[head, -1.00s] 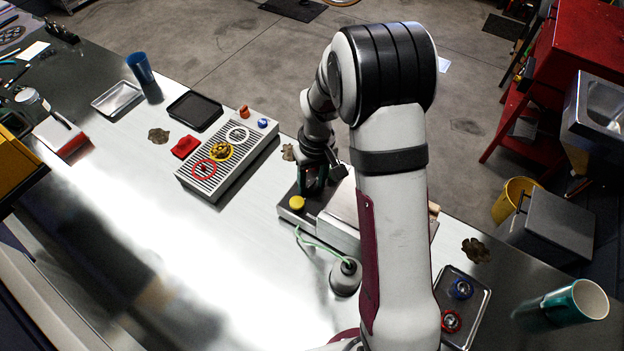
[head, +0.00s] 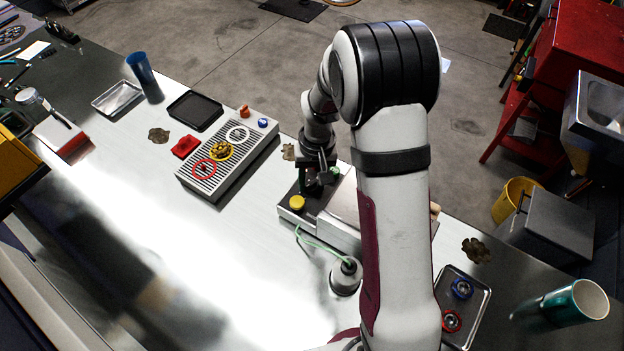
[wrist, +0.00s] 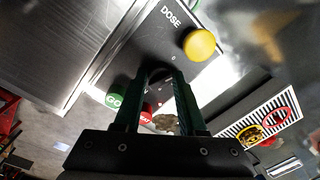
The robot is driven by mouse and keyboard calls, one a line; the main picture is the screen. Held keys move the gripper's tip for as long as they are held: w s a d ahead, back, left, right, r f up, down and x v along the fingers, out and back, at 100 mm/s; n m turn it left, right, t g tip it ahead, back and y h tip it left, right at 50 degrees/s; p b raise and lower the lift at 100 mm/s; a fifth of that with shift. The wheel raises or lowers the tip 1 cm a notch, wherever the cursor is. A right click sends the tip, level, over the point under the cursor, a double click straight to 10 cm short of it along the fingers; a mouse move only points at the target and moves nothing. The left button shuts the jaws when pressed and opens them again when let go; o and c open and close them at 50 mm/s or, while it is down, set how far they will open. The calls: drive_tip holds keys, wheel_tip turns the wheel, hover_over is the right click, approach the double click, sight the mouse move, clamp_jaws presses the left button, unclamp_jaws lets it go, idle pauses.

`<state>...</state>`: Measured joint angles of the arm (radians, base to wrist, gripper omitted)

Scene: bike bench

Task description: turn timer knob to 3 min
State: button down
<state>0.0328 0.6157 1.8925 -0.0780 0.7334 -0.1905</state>
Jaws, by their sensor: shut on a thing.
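My gripper (wrist: 160,80) has its two green fingers shut on a dark round knob (wrist: 160,73) on the black panel of the metal unit in the wrist view. The fingers cover most of the knob, so its pointer and any minute marks cannot be read. In the head view my gripper (head: 312,184) is low over the unit (head: 330,232), and the knob is hidden behind it.
A yellow button (wrist: 199,45) marked DOSE, a green GO button (wrist: 115,97) and a red button (wrist: 146,113) sit close around the knob. A ribbed grey rack (head: 240,167) stands to the left. A tray (head: 479,285) lies front right.

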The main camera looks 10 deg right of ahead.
sight(317, 188)
drive_tip(key=m, duration=0.4)
drive_tip(key=shift+d+m, duration=0.1)
drive_tip(key=shift+m, duration=0.2)
idle(0.4)
drive_tip(key=c, duration=0.5)
unclamp_jaws()
drive_tip(key=r, duration=1.5)
drive_tip(key=shift+s+d+r, duration=0.3)
drive_tip(key=shift+d+r, duration=0.1)
